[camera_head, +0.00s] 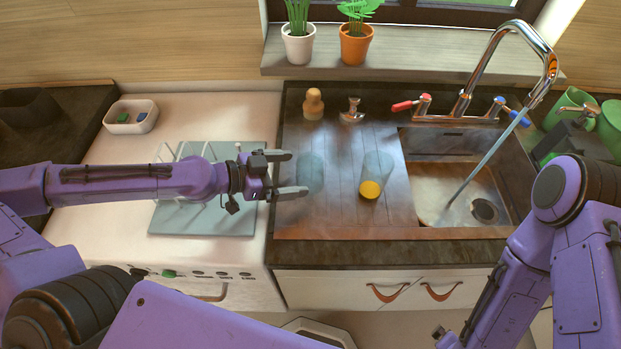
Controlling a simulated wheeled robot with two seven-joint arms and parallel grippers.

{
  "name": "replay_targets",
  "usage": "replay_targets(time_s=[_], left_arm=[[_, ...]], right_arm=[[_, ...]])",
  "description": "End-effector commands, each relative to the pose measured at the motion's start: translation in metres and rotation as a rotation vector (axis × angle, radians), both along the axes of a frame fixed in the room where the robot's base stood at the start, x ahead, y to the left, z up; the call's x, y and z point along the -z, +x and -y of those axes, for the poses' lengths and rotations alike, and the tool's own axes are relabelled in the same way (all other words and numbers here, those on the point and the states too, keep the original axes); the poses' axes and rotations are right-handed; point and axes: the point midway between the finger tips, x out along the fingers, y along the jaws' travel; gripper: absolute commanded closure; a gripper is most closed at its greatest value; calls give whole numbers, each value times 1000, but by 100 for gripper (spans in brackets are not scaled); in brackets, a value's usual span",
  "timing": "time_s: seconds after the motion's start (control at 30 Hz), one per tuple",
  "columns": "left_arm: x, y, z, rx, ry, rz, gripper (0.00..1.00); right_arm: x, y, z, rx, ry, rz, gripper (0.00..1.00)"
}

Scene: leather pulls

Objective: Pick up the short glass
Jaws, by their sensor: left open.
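The short glass (313,172) is bluish and see-through, and stands on the dark wooden counter left of the sink. A taller clear glass (377,165) with orange at its bottom stands to its right. My left gripper (294,173) reaches in from the left and is open, its two fingers pointing right at the short glass. The fingertips are at the near-left side of the glass; whether they touch it I cannot tell. My right arm shows at the lower right, but its fingers are out of view.
The sink (450,185) with a running tap (463,104) lies to the right. A wooden bottle-like object (313,104) and a small metal piece (352,112) stand behind the glasses. A dish rack (190,222) lies under my left arm. The counter before the glasses is clear.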

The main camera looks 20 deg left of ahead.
Motion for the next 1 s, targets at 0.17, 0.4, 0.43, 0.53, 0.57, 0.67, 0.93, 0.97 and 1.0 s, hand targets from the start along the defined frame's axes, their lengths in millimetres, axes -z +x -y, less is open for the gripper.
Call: replay_targets(time_s=[0.17, 0.4, 0.43, 0.53, 0.57, 0.67, 0.93, 0.97, 1.0], left_arm=[[15, 7, 14, 4, 1, -3, 0], [26, 25, 41, 2, 0, -4, 0], [26, 26, 43, 2, -1, -3, 0], [25, 28, 44, 0, -3, -2, 0], [25, 28, 44, -1, -3, -1, 0], [24, 28, 44, -1, -3, -1, 0], [24, 28, 44, -1, -3, -1, 65], [24, 28, 44, -1, -3, -1, 65], [24, 28, 44, -1, -3, -1, 65]], right_arm=[[20, 1, 0, -1, 0, 2, 0], [32, 1, 0, 0, 0, 1, 0], [32, 1, 0, 0, 0, 1, 0], [31, 1, 0, 0, 0, 1, 0], [31, 1, 0, 0, 0, 1, 0], [31, 1, 0, 0, 0, 1, 0], [31, 1, 0, 0, 0, 1, 0], [31, 1, 0, 0, 0, 1, 0], [31, 1, 0, 0, 0, 1, 0]])
